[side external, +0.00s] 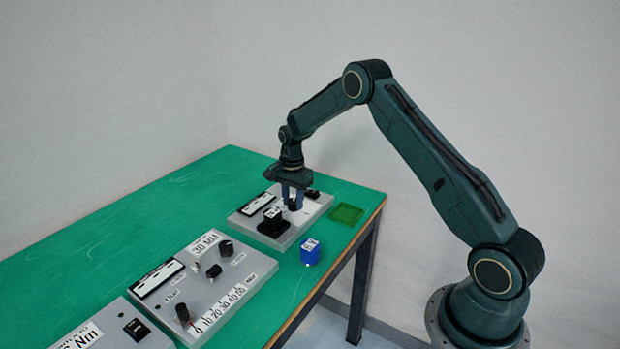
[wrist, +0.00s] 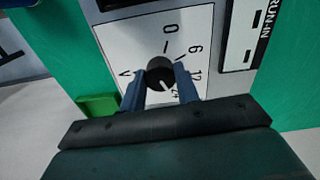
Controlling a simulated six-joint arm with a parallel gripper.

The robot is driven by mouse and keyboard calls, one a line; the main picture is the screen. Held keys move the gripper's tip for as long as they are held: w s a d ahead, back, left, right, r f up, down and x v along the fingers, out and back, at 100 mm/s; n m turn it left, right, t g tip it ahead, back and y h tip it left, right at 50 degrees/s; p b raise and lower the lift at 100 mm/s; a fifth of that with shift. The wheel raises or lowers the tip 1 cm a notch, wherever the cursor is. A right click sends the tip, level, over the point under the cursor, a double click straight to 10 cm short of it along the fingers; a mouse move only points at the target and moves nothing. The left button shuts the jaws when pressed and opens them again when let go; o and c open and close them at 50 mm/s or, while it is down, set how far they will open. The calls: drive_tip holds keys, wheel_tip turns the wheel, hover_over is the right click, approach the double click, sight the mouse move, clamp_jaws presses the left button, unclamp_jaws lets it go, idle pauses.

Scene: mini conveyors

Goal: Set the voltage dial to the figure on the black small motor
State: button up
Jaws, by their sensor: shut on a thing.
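The voltage dial (wrist: 160,71) is a round black knob with a white pointer line, on a white scale plate (wrist: 118,45) marked V, 0, 6, 12 and 24. The pointer faces the lower right in the wrist view, toward the 24. My gripper (wrist: 160,73) is shut on the dial, one finger on each side; it also shows over the far grey panel in the side view (side external: 294,203). A black block with a white label, apparently the black small motor (side external: 273,224), sits on that panel left of my gripper. Its figure is too small to read.
A blue block (side external: 310,252) with a white label stands on the green table near its right edge. A green tray (side external: 347,214) lies right of the far panel (side external: 281,242). Other grey panels with knobs (side external: 205,310) stand nearer the camera. Open table lies at the left.

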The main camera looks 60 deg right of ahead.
sight(293, 201)
drive_tip(key=shift+w+d+r, duration=0.1)
drive_tip(key=shift+r, duration=0.05)
drive_tip(key=o, duration=1)
wheel_tip(293, 201, up, 14)
drive_tip(key=shift+f, duration=0.15)
idle(0.5)
